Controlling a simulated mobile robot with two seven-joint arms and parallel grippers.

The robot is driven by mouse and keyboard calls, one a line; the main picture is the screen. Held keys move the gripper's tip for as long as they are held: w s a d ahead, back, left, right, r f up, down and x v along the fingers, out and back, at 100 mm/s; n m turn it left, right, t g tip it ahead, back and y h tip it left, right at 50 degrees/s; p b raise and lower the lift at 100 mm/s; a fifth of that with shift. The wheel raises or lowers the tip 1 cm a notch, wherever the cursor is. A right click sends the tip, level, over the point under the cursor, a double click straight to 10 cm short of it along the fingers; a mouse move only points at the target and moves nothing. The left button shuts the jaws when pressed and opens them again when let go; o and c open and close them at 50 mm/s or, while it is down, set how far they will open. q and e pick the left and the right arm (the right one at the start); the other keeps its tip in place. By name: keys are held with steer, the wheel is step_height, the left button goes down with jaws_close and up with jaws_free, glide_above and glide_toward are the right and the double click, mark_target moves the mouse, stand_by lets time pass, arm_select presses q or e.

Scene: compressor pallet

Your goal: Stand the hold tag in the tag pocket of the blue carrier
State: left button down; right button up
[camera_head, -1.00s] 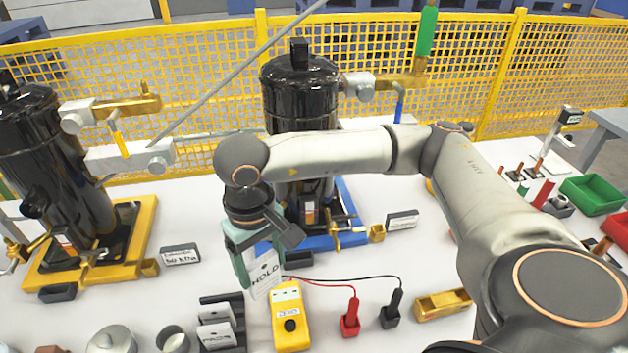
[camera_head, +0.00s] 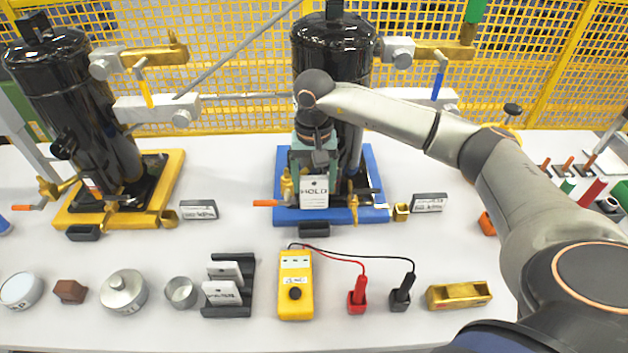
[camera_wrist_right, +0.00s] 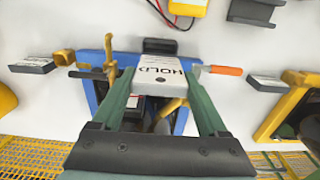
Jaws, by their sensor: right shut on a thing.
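The white hold tag (camera_head: 314,196), lettered HOLD, is upright in my right gripper (camera_head: 315,170). It is in front of the compressor on the blue carrier (camera_head: 372,176), over the carrier's front part. In the right wrist view the gripper's green fingers (camera_wrist_right: 158,82) are shut on the tag (camera_wrist_right: 160,68), and the blue carrier (camera_wrist_right: 95,68) lies behind it. A black block (camera_head: 314,229) sits at the carrier's front edge, below the tag. A small brass open box (camera_head: 401,212) sits at its front right corner. I cannot tell whether the tag touches anything below. My left gripper is out of view.
A yellow carrier (camera_head: 68,217) with another compressor stands left. A yellow meter (camera_head: 296,305) with red and black leads, a black rack (camera_head: 238,308) holding white tags, and a brass block (camera_head: 459,294) line the front. Brass valves flank the tag.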

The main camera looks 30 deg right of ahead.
mark_target(314, 207)
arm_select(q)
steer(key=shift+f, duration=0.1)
